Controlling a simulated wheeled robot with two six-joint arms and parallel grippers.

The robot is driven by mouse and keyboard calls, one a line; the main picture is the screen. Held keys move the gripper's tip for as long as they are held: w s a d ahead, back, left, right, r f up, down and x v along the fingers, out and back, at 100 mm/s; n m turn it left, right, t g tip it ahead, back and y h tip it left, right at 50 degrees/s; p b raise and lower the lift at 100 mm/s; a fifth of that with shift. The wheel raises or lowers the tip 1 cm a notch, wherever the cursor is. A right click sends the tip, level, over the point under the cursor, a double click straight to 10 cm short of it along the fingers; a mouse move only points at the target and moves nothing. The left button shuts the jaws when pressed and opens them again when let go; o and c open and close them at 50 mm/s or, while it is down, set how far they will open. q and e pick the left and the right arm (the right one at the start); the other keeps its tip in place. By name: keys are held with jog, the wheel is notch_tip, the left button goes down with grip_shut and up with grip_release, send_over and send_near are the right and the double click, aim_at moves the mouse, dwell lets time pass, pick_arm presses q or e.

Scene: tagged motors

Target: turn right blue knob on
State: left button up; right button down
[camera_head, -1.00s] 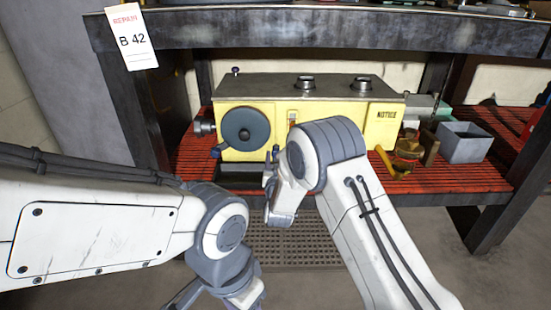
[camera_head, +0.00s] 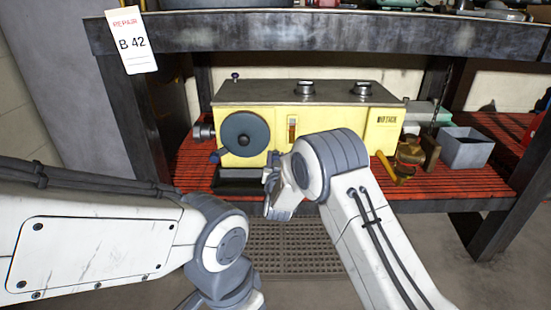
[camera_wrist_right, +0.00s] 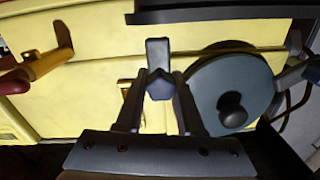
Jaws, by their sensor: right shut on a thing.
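The yellow machine (camera_head: 340,121) stands on the red slatted shelf. In the right wrist view, my right gripper (camera_wrist_right: 160,88) is shut on the right blue knob (camera_wrist_right: 160,83), a faceted grey-blue knob with a bar-like grip, which sits between its two fingers. In the head view the right gripper (camera_head: 270,172) is at the machine's lower front, right of the big wheel, and its wrist hides much of that spot. Another blue knob (camera_head: 216,156) is at the wheel's lower left. My left gripper (camera_head: 195,299) is only partly seen at the bottom edge.
The dark round wheel (camera_head: 245,133) is close beside the right gripper; it also shows in the right wrist view (camera_wrist_right: 228,88). A yellow-brass handle (camera_head: 388,167), a brass part (camera_head: 411,150) and a grey bin (camera_head: 466,147) are to the right. The upper shelf edge (camera_head: 320,30) runs above.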

jog(key=shift+m, duration=0.4)
jog(key=m+b, duration=0.1)
jog(key=m, duration=0.4)
jog(key=shift+m, duration=0.3)
jog(key=m+b, duration=0.1)
jog(key=m, duration=0.2)
jog(key=shift+f+m, duration=0.15)
jog(key=shift+m, duration=0.15)
jog(key=m+b, duration=0.1)
jog(key=m, duration=0.1)
jog(key=shift+m, duration=0.4)
jog(key=m+b, duration=0.2)
jog(key=m, duration=0.3)
jog(key=shift+f+m+b, duration=0.1)
jog(key=shift+m+b, duration=0.2)
jog(key=shift+b, duration=0.05)
jog(key=m+b, duration=0.3)
jog(key=m, duration=0.2)
jog(key=shift+m+h+b, duration=0.3)
jog(key=shift+h, duration=0.1)
jog(key=c, duration=0.8)
grip_release()
